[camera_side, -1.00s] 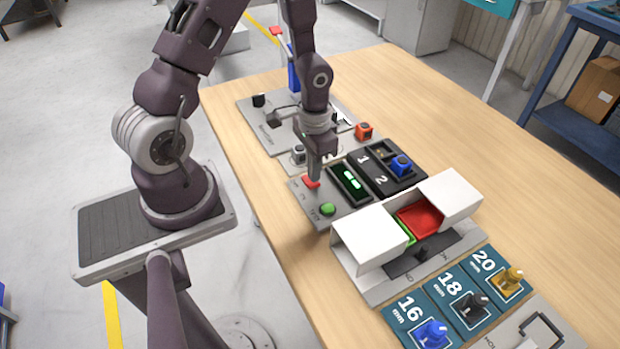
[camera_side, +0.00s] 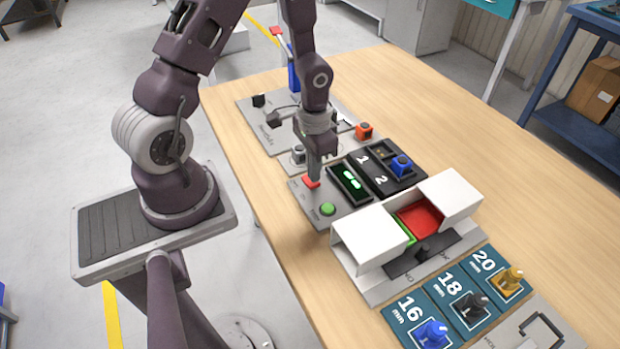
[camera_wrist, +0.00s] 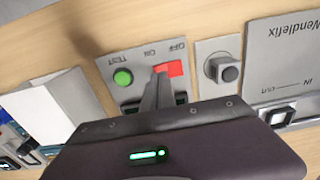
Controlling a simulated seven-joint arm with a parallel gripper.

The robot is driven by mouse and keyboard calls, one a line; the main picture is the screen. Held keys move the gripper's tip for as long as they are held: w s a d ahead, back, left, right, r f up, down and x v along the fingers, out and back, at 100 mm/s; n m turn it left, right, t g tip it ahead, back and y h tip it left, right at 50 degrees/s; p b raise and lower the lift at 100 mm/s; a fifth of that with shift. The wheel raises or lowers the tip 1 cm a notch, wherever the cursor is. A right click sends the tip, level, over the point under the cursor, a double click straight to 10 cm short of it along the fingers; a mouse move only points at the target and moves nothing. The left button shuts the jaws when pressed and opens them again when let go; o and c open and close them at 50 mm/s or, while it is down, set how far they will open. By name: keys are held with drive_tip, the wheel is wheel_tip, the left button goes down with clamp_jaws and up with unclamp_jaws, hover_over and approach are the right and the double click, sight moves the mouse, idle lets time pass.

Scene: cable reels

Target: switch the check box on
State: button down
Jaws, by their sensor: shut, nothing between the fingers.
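The check box (camera_side: 336,217) is a grey panel with a red switch (camera_side: 311,182), a round green TEST button (camera_side: 327,209) and a dark display (camera_side: 349,183) with lit green marks. My gripper (camera_side: 314,176) is shut and empty, pointing down at the red switch. In the wrist view, the fingertips (camera_wrist: 158,78) are at the ON end of the red switch (camera_wrist: 174,68) and cover part of it. The OFF end shows clear. I cannot tell whether they touch it. The green button (camera_wrist: 123,77) stands beside the fingers.
A white two-sided housing (camera_side: 372,237) with a red tray stands right of the check box. Blue 16, 18 and 20 mm plates lie at the front right. The table's right rear is clear.

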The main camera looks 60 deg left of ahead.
drive_tip(key=shift+f, duration=0.15)
drive_tip(key=shift+f, duration=0.85)
drive_tip(key=shift+r, duration=0.1)
wheel_tip(320, 180, up, 7)
drive_tip(key=shift+f, duration=0.1)
idle(1.6)
